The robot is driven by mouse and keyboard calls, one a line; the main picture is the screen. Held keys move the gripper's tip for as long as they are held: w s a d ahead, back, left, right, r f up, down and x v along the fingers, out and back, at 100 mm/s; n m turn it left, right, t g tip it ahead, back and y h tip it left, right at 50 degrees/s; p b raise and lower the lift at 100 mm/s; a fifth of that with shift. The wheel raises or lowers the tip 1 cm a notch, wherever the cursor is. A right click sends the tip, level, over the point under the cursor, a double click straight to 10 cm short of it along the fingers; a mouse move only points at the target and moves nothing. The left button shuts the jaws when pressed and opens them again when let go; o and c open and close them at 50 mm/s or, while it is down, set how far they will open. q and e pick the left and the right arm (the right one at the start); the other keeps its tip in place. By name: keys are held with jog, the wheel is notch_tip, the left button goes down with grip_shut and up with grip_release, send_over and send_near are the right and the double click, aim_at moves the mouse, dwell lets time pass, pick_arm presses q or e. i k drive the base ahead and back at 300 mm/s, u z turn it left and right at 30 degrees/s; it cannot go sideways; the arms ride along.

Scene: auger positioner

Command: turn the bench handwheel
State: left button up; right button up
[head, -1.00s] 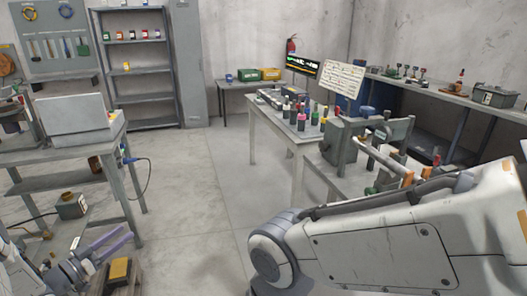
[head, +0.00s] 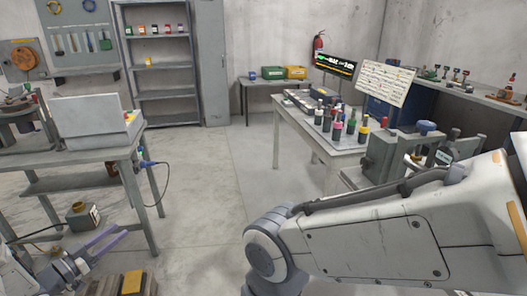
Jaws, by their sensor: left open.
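An orange-brown round wheel (head: 23,58) shows on a grey panel at the far left, behind the left workbench. It looks like a handwheel, but I cannot tell for sure that it is the bench handwheel. My left gripper (head: 112,240) is at the lower left, with two purple fingers apart and nothing between them. It is low, in front of the left bench and well away from the wheel. My right arm fills the lower right; its gripper is not seen.
The left workbench (head: 95,158) carries a grey box (head: 95,122). A yellow-topped block (head: 132,282) is near my left gripper. A table (head: 300,125) with bottles stands at the right. The middle floor (head: 200,190) is clear.

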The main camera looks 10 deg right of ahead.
aim_at(367, 164)
jog(key=z, duration=0.35)
jog(key=i, duration=0.6)
jog(key=z, duration=1)
jog(key=i, duration=0.3)
jog(key=z, duration=0.3)
